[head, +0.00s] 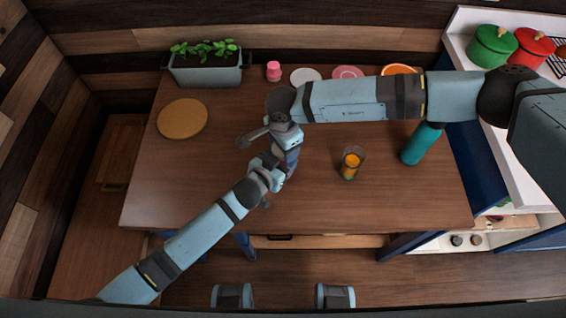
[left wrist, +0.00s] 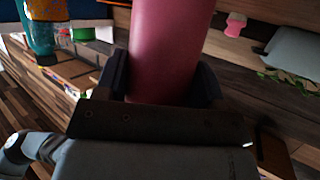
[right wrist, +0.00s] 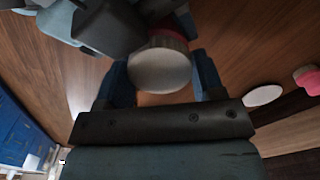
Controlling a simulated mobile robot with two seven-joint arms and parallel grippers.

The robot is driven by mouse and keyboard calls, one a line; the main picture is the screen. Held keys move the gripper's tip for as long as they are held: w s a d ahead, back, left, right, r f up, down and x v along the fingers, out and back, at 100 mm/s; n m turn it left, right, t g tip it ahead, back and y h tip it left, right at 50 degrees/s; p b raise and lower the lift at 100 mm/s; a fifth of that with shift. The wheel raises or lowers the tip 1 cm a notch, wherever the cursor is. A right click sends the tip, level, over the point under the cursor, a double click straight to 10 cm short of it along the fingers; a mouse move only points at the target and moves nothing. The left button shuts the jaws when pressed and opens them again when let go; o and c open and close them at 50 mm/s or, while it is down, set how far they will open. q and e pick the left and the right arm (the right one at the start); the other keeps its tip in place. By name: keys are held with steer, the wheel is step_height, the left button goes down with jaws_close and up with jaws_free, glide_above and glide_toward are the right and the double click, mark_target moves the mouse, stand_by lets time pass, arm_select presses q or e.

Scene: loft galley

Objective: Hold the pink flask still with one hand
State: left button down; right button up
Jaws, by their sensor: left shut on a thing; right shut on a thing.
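The pink flask shows large in the left wrist view (left wrist: 168,50), standing between the fingers of my left gripper (left wrist: 165,85). My left gripper is shut on its body. In the head view the flask is mostly hidden behind my two grippers, left of the table's middle. In the right wrist view a round, pale grey lid (right wrist: 160,70) with a reddish rim lies between the fingers of my right gripper (right wrist: 162,82). My right gripper is shut on this lid, above my left gripper. Whether the lid is apart from the flask I cannot tell.
A glass with orange contents (head: 350,163) and a teal bottle (head: 421,144) stand to the right. A round board (head: 182,118), a planter (head: 206,70), a small pink jar (head: 273,71) and several plates line the left and back. The table's front left (head: 170,190) is clear.

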steer(key=o, duration=1)
steer(key=shift+r, duration=2.25)
steer(key=shift+c, duration=0.4)
steer(key=shift+r+n, duration=0.5)
steer(key=shift+n, duration=0.3)
step_height(320, 180, up, 2)
steer(key=n, duration=0.5)
steer(key=shift+r, duration=0.25)
